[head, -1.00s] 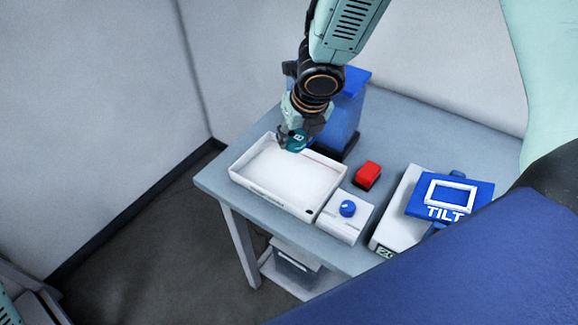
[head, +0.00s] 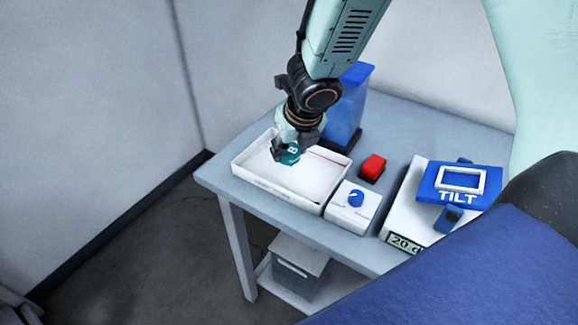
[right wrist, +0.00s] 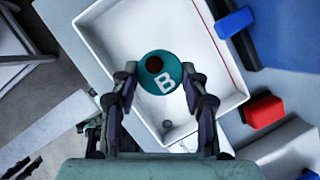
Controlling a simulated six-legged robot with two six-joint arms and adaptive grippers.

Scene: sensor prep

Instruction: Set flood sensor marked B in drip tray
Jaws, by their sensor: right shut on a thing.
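The flood sensor marked B (right wrist: 163,80) is a teal round puck with a white letter B and a dark round spot on top. It also shows in the head view (head: 290,153). My right gripper (head: 287,150) is shut on it and holds it over the inside of the white drip tray (head: 277,188). In the right wrist view the fingers of this gripper (right wrist: 160,82) stand on either side of the sensor, and the drip tray (right wrist: 222,62) lies beneath. Whether the sensor touches the tray floor I cannot tell. My left gripper is not in view.
A white box with a blue knob (head: 355,199) adjoins the tray's right end. A red block (head: 372,167), a blue container (head: 345,115) and a white device with a blue TILT sign (head: 458,184) stand on the grey table (head: 415,130). A grey bin (head: 298,268) is below.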

